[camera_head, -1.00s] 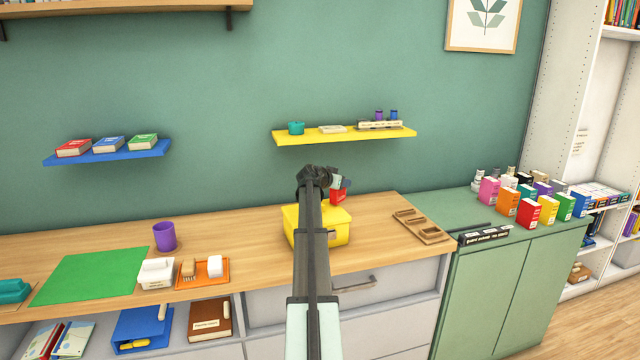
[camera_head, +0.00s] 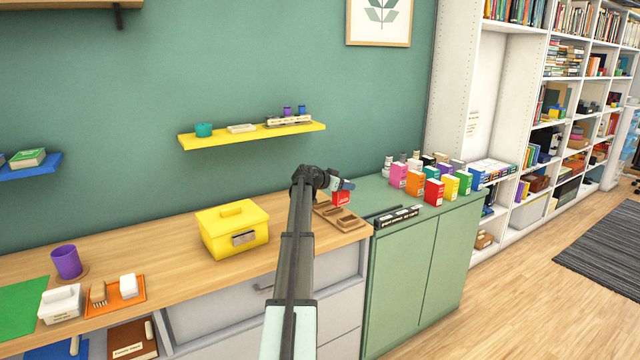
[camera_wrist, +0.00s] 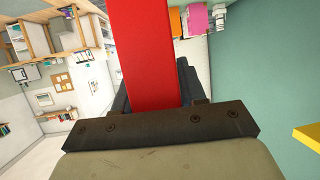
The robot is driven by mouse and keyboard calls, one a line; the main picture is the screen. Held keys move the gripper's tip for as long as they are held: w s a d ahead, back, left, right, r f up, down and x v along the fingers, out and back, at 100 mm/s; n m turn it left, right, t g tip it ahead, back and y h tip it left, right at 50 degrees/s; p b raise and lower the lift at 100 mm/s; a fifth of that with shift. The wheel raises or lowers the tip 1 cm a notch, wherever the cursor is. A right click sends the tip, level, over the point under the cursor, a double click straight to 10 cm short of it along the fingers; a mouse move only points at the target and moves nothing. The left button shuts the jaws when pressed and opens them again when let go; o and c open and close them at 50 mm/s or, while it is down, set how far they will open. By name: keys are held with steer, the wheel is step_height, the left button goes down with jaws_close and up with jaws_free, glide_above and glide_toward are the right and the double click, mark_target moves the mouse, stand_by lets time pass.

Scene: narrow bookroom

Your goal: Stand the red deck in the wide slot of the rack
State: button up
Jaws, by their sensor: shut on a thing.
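My gripper (camera_head: 343,186) is shut on the red deck (camera_head: 341,199), which hangs below the jaws. In the wrist view the red deck (camera_wrist: 148,55) runs up between the dark fingers. A low wooden rack (camera_head: 352,224) with recesses lies at the right end of the wooden counter. In the head view the deck overlaps the far part of the rack and appears above it; the exact gap cannot be told. My arm and the deck hide part of the rack, and which recess is wide is not clear.
A yellow lidded box (camera_head: 224,240) stands on the counter left of my arm. A black labelled strip (camera_head: 397,216) lies on the green cabinet right of the rack, with several coloured boxes (camera_head: 414,184) behind it. A yellow shelf (camera_head: 250,136) is on the wall above.

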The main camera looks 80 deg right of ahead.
steer(key=s, duration=0.3)
steer(key=shift+s+d+f+m+g, duration=0.1)
steer(key=shift+d+m+g, duration=0.15)
steer(key=shift+m+g, duration=0.05)
steer(key=shift+f, duration=4.05)
steer(key=o, duration=1.8)
steer(key=shift+v, duration=5.05)
steer(key=shift+d+r, duration=0.1)
steer(key=shift+r, duration=0.1)
